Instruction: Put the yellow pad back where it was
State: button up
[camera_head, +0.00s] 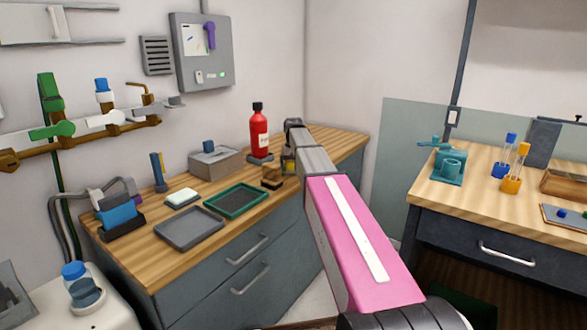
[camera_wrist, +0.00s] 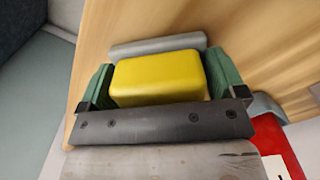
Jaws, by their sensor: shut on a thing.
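The yellow pad (camera_wrist: 160,78) is a rounded block between the two green fingers of my gripper (camera_wrist: 159,70) in the wrist view. The gripper is shut on its sides. A grey bar (camera_wrist: 155,45) shows just beyond the pad, with the wooden counter behind. I cannot tell whether the pad touches the bar or the counter. In the head view my pink arm reaches to the back right of the left counter (camera_head: 180,255), and the gripper end is small and partly hidden there. The pad is not clear in that view.
A red bottle (camera_head: 259,135) stands close to the gripper; its red side (camera_wrist: 275,145) shows at the wrist view's lower right. A small brown block (camera_head: 272,178), a green-rimmed tray (camera_head: 212,205), a grey tray (camera_head: 188,243) and a grey box (camera_head: 218,164) sit on the counter nearby.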

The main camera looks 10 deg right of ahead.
jog(key=shift+f, duration=0.25)
jog(key=o, duration=0.5)
jog(key=shift+o, duration=0.2)
notch_tip(320, 180, up, 12)
jog(key=shift+r, duration=0.1)
dwell(0.4)
